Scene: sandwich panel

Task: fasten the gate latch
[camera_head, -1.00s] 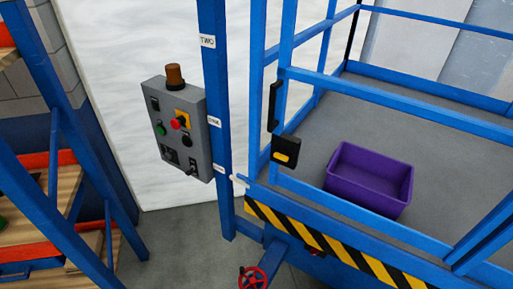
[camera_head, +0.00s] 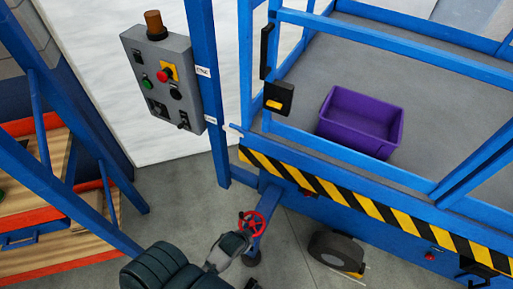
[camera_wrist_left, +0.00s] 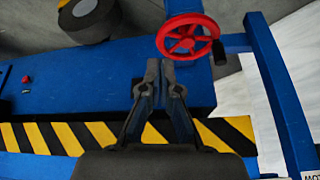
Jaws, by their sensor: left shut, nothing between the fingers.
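The gate latch (camera_head: 278,98) is a black box with a yellow-orange tab, on the blue post at the left end of the gate (camera_head: 400,52). A black upright handle (camera_head: 267,50) is just above it. From these views I cannot tell whether the latch is fastened. My left gripper shows in the left wrist view (camera_wrist_left: 162,82), its two dark fingers close together with nothing between them. In the head view my left arm is at the bottom, well below the latch. The latch is not visible in the left wrist view. My right gripper is out of view.
A red handwheel (camera_head: 252,223) is close to my left arm. A grey control box (camera_head: 165,80) hangs on a blue post left of the gate. A purple bin (camera_head: 360,122) sits on the platform. A striped edge (camera_head: 340,195) runs below the gate. A shelf rack stands left.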

